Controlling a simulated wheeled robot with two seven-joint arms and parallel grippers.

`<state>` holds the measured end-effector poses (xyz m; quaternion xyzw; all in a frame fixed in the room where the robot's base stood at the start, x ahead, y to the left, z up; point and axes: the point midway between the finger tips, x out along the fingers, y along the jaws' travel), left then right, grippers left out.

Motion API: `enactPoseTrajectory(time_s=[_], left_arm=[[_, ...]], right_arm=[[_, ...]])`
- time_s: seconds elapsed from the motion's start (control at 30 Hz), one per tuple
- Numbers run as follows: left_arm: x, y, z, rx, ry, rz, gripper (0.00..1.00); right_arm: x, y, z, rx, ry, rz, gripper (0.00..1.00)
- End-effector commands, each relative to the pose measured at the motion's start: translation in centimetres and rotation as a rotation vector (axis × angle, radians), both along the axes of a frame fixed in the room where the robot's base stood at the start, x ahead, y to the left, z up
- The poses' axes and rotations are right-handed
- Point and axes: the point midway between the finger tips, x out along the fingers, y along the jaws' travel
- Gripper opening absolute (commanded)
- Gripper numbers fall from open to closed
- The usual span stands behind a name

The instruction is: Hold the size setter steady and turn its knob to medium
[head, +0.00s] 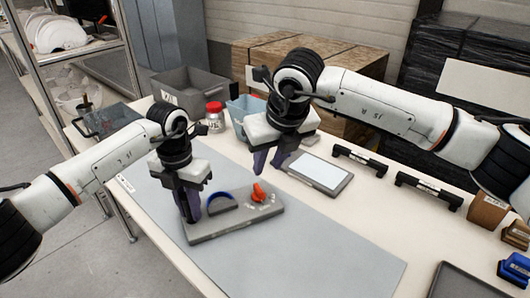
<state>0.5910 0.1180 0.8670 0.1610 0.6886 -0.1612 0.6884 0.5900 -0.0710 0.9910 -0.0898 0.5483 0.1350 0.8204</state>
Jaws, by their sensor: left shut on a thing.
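The size setter (235,222) is a grey flat block lying on the grey mat (310,255). It has a blue curved part (222,197) near its left end and an orange-red knob (259,194) toward its right end. Small marks sit around the knob, too small to read. My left gripper (190,212) is shut on the left end of the size setter; its fingers hide part of that end and the exact contact. My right gripper (268,162) is behind and above the knob, apart from it, with its dark purple fingers spread and nothing between them.
A tablet-like panel (322,173) lies just right of my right gripper. Black handles (360,160) lie farther right. A red-lidded jar (214,117), a light blue bin (238,108) and a grey crate (192,82) stand behind. The mat's front right is clear.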

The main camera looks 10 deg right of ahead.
Motion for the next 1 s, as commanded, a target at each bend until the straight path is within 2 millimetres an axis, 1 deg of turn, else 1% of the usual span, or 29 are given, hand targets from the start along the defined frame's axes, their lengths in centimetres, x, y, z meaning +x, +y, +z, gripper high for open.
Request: enactPoseTrajectory(time_s=[0.03,0.13,0.4,0.53,0.67,0.9,1.0], left_arm=[[0.0,0.0,0.1,0.0,-0.001,0.0,0.23],[0.0,0.0,0.0,0.0,-0.001,0.0,0.4],[0.0,0.0,0.1,0.0,-0.001,0.0,0.4],[0.1,0.0,0.9,0.0,-0.002,0.0,0.4],[0.1,0.0,3.0,0.0,-0.005,0.0,0.4],[0.1,0.0,8.2,0.0,-0.004,-0.001,0.4],[0.1,0.0,9.9,0.0,-0.004,0.0,0.4]], right_arm=[[0.0,0.0,0.0,0.0,0.0,0.0,0.28],[0.0,0.0,0.0,0.0,0.0,0.0,0.28],[0.0,0.0,-0.1,0.0,0.001,0.0,0.28],[0.0,0.0,-0.1,-0.001,0.001,0.001,0.28],[0.0,0.0,-0.1,0.0,0.0,0.001,0.28],[0.0,0.0,-0.1,0.0,0.0,0.001,0.28],[0.0,0.0,-0.1,0.0,0.0,0.001,0.28]])
